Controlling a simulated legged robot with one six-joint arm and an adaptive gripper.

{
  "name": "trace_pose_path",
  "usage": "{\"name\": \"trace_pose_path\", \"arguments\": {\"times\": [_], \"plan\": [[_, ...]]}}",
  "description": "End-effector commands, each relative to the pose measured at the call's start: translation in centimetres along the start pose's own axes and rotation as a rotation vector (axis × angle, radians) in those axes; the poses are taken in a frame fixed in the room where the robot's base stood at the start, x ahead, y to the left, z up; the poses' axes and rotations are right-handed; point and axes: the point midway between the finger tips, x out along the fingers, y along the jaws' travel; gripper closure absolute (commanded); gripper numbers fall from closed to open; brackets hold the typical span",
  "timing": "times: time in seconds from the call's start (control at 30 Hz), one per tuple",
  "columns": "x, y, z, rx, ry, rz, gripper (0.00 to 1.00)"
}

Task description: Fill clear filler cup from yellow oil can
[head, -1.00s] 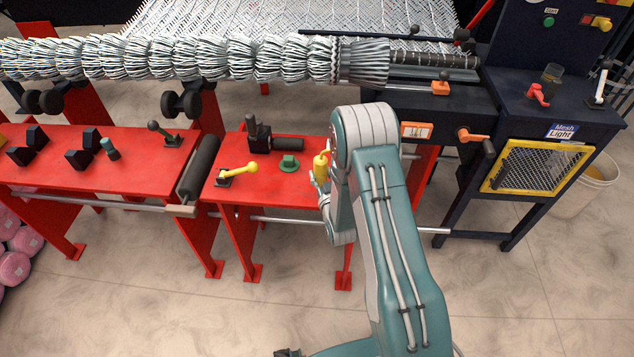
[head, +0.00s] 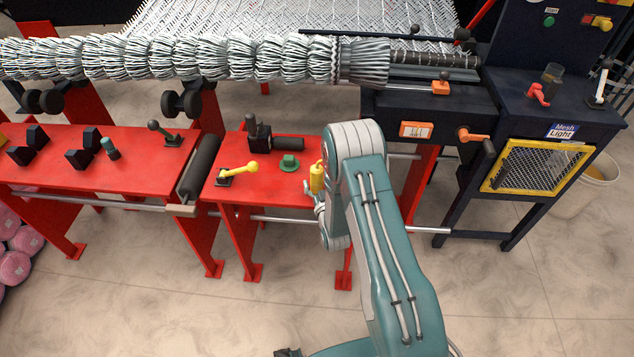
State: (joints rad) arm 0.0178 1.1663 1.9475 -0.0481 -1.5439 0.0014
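The yellow oil can (head: 317,178) is at the right end of the red table, just left of my arm's elbow. My gripper (head: 318,205) is low beside the can, at the table's front right edge, mostly hidden behind my arm. I cannot tell whether its fingers touch the can or are open or shut. The clear filler cup (head: 553,73) stands on the dark blue machine top at the right, with something brownish showing low in it.
A green knob (head: 289,162), a yellow-handled lever (head: 240,172) and a black fixture (head: 259,135) are on the red table (head: 275,190). A red crank (head: 539,94) sits beside the cup. An orange handle (head: 473,135) sticks out from the machine front.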

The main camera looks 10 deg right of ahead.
Motion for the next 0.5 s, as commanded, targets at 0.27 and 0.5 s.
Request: {"name": "trace_pose_path", "arguments": {"times": [0.27, 0.5], "plan": [[0.0, 0.0, 0.0, 0.0, -0.001, 0.0, 0.13], [-1.8, 0.0, 0.1, 0.0, -0.003, 0.0, 0.13]]}}
